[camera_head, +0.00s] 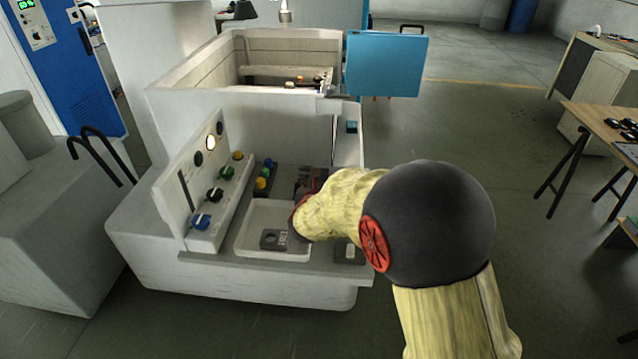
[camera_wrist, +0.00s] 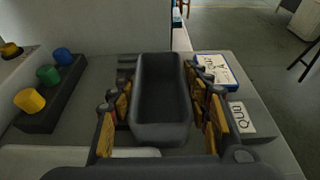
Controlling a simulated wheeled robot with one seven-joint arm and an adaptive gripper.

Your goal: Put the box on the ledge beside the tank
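A dark grey, open-topped box (camera_wrist: 160,92) lies lengthwise between the fingers of my gripper (camera_wrist: 162,108) in the wrist view. The orange finger pads stand close along both its sides; I cannot tell if they press on it. In the head view my gripper (camera_head: 300,205) is over the machine's front shelf, largely hidden by my arm. The tank (camera_head: 190,75) is the open, pale basin behind the shelf. A narrow pale ledge (camera_head: 346,150) runs along its right side with a small blue item (camera_head: 351,127) on it. The ledge partly shows at the top of the wrist view (camera_wrist: 181,40).
A white tray (camera_head: 245,240) with a labelled grey block (camera_head: 270,240) is on the front shelf. Coloured knobs (camera_wrist: 49,75) stand left of the box. A blue-framed card (camera_wrist: 214,70) and labelled block (camera_wrist: 240,116) lie right. A blue panel (camera_head: 387,64) stands behind the ledge.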

